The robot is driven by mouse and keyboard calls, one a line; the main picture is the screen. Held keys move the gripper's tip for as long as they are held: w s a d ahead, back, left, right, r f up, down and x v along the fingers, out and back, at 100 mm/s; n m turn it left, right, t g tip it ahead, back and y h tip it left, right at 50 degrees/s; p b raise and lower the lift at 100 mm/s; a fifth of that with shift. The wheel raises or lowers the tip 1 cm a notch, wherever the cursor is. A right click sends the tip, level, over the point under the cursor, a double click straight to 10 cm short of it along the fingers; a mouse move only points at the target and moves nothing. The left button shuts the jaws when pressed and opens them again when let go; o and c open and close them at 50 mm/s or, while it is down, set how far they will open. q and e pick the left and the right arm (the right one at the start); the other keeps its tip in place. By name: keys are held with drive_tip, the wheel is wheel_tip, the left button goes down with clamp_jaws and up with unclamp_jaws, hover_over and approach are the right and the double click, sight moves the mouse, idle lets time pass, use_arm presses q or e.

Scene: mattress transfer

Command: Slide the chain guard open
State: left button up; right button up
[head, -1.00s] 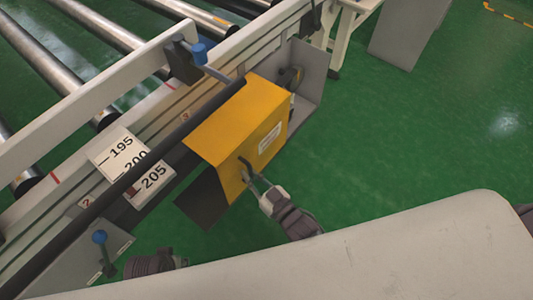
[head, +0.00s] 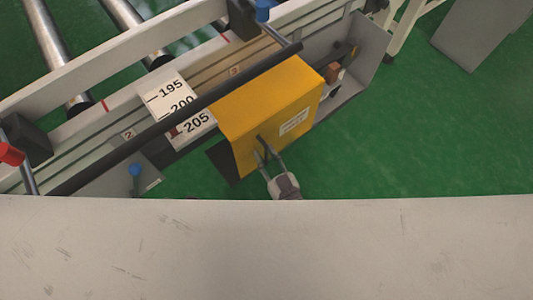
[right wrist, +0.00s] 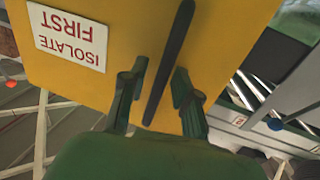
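The chain guard is a yellow box-shaped cover (head: 262,108) on the side of the conveyor rail, and it also fills much of the right wrist view (right wrist: 105,85). It carries a white label, "ISOLATE FIRST" (right wrist: 70,37), upside down in that view. A dark bar handle (right wrist: 171,55) stands out from its face. My right gripper (head: 268,155) is at this handle. In the right wrist view its fingers (right wrist: 160,85) are apart, with the handle between them and a gap visible on the left; contact is hard to judge. My left gripper is in neither current view.
A white scale plate (head: 180,108) marked 195, 200, 205 is left of the guard. A dark bar (head: 150,130) runs along the rail. A grey housing (head: 358,75) with an orange-brown part (head: 333,72) is to the right.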

use_arm(q)
drive_tip(key=shift+w, duration=0.1)
use_arm(e)
drive_tip(key=shift+s, duration=0.1)
drive_tip(key=shift+s+d+f, duration=0.1)
drive_tip(key=shift+s+d, duration=0.1)
drive_tip(key=shift+s, duration=0.1)
drive_tip(key=v, duration=1.1)
